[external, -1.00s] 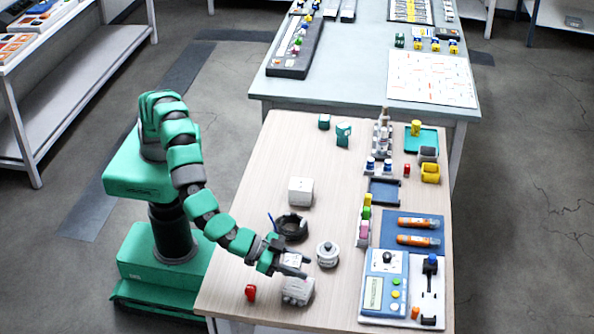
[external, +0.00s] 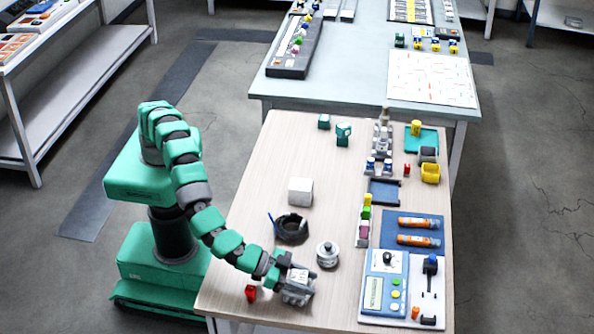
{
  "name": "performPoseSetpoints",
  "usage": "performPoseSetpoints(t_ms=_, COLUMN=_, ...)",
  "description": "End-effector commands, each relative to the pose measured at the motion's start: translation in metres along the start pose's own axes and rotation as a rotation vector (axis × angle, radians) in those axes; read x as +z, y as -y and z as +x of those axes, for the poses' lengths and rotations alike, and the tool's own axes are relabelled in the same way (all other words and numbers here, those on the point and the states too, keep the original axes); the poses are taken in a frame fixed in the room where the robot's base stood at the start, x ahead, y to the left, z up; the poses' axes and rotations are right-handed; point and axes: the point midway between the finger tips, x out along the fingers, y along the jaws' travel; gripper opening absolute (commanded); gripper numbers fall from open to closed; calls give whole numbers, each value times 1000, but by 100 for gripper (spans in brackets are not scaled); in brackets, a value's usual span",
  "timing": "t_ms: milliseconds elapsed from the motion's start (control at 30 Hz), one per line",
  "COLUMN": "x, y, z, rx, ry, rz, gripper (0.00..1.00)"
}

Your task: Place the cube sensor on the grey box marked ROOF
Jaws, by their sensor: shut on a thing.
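The cube sensor (external: 297,299), a light grey block, is at the front of the wooden table. My gripper (external: 297,285) is over it from above, shut on it. The gripper hides much of the cube sensor, and I cannot tell whether it touches the table. A pale grey box (external: 300,190) stands farther back on the table, its top bare. No ROOF marking is readable on it at this size.
A black ring-shaped holder (external: 292,229) and a round silver part (external: 327,255) stand between the cube sensor and the pale box. A small red object (external: 251,293) lies left of my gripper. A blue meter panel (external: 381,285) is to the right.

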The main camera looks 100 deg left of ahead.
Motion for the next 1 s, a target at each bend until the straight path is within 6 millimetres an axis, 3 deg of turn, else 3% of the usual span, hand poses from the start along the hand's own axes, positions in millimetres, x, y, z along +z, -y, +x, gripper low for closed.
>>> performPoseSetpoints(t_ms=33, x=0, y=0, z=0, rx=-1, ry=0, rz=0, gripper=18)
performPoseSetpoints(t_ms=67, x=0, y=0, z=0, rx=0, ry=0, rz=0, gripper=50)
performPoseSetpoints(t_ms=100, x=0, y=0, z=0, rx=0, ry=0, rz=0, gripper=61)
performPoseSetpoints(t_ms=133, x=0, y=0, z=0, rx=0, ry=0, rz=0, gripper=63)
performPoseSetpoints(t_ms=567, x=-2, y=0, z=-8, rx=2, ry=1, rz=0, gripper=63)
performPoseSetpoints(t_ms=1000, x=-3, y=-1, z=-87, rx=4, ry=1, rz=1, gripper=63)
